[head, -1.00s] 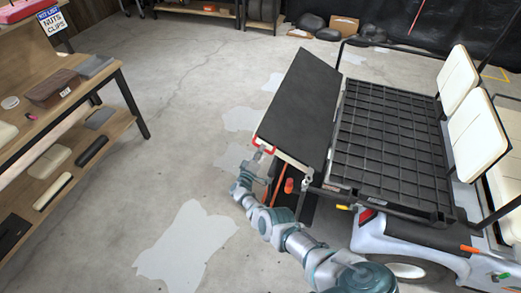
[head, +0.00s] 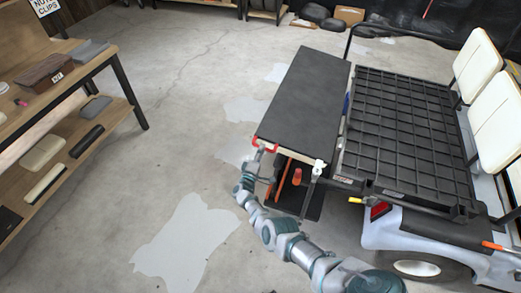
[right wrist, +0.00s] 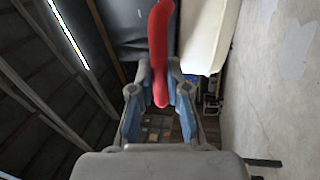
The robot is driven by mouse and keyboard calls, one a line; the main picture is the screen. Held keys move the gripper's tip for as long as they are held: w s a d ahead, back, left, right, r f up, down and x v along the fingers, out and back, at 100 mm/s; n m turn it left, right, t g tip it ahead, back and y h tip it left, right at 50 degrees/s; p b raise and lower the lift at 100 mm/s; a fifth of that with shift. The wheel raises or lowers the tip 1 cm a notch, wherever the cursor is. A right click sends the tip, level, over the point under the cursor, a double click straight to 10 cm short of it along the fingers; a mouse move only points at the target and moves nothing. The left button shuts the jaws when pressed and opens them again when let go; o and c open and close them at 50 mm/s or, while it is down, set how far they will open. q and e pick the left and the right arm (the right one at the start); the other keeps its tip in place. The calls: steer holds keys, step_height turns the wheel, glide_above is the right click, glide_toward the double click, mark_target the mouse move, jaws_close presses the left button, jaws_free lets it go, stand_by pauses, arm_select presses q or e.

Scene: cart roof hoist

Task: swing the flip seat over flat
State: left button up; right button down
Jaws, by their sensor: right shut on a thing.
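The flip seat (head: 305,98) is a long black panel with a pale underside edge at the cart's rear, left of the black grid deck (head: 405,130). It looks close to level. A red handle (head: 257,141) sits at its near left corner. My right gripper (head: 262,148) is shut on this handle, with my arm reaching up from below. In the right wrist view the red handle (right wrist: 160,50) stands between the two blue-padded fingers (right wrist: 161,100). The seat's underside is mostly hidden in the head view. My left gripper is not in view.
A wooden shelf unit (head: 125,95) with bins and pads stands at the left. Cream seat backs (head: 490,90) rise right of the deck. An orange part (head: 297,176) shows under the seat's near end. Concrete floor (head: 195,125) is clear between shelf and cart.

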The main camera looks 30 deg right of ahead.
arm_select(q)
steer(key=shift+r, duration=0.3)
arm_select(e)
steer(key=c, duration=1.5)
jaws_free()
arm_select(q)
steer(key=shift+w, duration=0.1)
arm_select(e)
steer(key=shift+o, duration=0.5)
steer(key=shift+w+d+f, duration=0.1)
steer(key=shift+f, duration=0.05)
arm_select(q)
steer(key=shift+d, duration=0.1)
arm_select(e)
steer(key=v, duration=1.2)
